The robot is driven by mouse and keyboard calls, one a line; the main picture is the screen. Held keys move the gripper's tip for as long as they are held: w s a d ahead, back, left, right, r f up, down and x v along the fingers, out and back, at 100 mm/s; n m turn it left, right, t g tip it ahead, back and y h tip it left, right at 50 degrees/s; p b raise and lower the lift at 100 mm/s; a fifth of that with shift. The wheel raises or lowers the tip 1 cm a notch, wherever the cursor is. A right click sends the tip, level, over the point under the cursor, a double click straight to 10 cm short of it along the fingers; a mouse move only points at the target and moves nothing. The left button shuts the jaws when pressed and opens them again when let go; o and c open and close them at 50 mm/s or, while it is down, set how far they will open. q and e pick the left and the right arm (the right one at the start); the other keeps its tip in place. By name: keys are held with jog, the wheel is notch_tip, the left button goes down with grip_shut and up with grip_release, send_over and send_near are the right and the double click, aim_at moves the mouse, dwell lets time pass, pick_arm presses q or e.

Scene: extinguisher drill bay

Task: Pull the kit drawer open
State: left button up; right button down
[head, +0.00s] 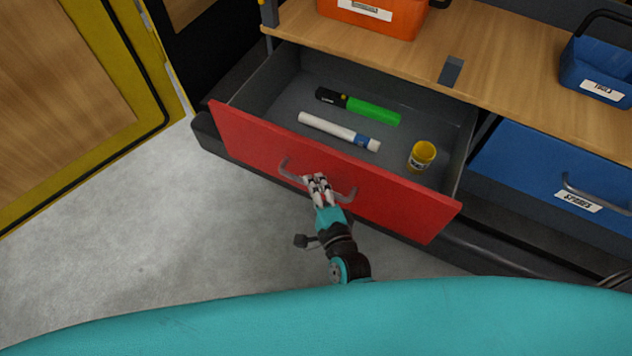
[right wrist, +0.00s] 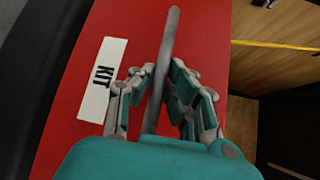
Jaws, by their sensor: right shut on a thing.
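The kit drawer has a red front (head: 240,140) and stands pulled well out of the bench. A grey bar handle (head: 290,172) is on its front. In the right wrist view the red front (right wrist: 215,40) carries a white label (right wrist: 98,88) reading KIT, beside the handle (right wrist: 170,40). My right gripper (head: 317,180) is shut on the handle, with its fingers on both sides of the bar in the right wrist view (right wrist: 158,85). Inside the drawer lie a green flashlight (head: 372,110), a white tube (head: 335,129) and a yellow roll or cup (head: 422,155). My left gripper is not in view.
An orange bin (head: 370,22) and a blue bin (head: 596,72) stand on the wooden bench top (head: 500,50). A yellow-framed wooden panel (head: 60,90) is at the left. The grey floor (head: 130,240) there is clear.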

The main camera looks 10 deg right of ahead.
jog(key=c, duration=1.4)
grip_release()
jog(key=shift+f, duration=0.25)
jog(key=shift+o, duration=0.3)
jog(key=shift+r, duration=0.1)
jog(key=v, duration=1.2)
jog(key=s+d+f+n+g, duration=0.2)
jog(key=s+f+n+g, duration=0.15)
jog(key=f, duration=0.65)
jog(key=s+d+f+n+g, duration=0.1)
jog(key=s+f+n+g, duration=0.15)
jog(key=f+n, duration=0.45)
jog(key=s+d+f+n+g, duration=0.2)
jog(key=s+f, duration=0.2)
jog(key=f, duration=0.8)
jog(key=s+d+f+n+g+h, duration=0.3)
jog(key=s+d+f+n+g, duration=0.4)
jog(key=s+d+f, duration=0.4)
jog(key=s+f, duration=0.1)
jog(key=s, duration=0.3)
jog(key=shift+d, duration=0.2)
